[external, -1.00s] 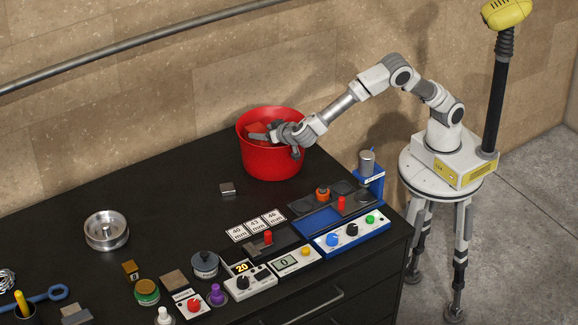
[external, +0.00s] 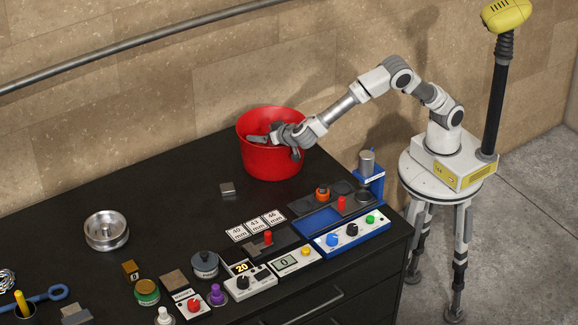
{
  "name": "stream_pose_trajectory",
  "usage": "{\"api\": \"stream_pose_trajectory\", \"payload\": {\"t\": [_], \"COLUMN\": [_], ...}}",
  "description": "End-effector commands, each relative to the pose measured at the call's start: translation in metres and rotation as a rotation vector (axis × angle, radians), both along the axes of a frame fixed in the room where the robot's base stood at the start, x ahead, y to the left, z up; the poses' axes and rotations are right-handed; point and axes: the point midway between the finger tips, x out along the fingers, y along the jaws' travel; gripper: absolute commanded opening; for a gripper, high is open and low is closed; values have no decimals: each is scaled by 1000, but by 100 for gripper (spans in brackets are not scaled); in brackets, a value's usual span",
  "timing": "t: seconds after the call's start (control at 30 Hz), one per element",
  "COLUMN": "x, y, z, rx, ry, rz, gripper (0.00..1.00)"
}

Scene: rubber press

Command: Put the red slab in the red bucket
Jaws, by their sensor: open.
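The red bucket (external: 272,160) stands upright near the back edge of the black bench. My gripper (external: 270,139) is open at the bucket's mouth, over its near right side, with its fingers pointing left across the opening. No red slab shows as a separate thing now. The bucket's floor is hidden by its front wall and by my gripper, so I cannot see what lies inside.
A blue press station (external: 335,221) with knobs and a metal cylinder (external: 367,162) stands right of the bucket's front. Small controls and jars line the front. The bench's back left is clear.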

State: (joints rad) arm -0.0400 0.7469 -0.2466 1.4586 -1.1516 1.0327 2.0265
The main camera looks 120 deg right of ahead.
Motion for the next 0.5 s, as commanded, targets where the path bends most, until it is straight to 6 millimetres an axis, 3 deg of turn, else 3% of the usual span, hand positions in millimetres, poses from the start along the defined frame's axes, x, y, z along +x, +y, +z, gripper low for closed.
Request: {"api": "stream_pose_trajectory", "payload": {"t": [0.17, 0.5], "x": [0, -6], "y": [0, 74], "z": [14, 45], "rx": [0, 0], "ry": [1, -3], "rz": [0, 4], "gripper": [100, 100]}}
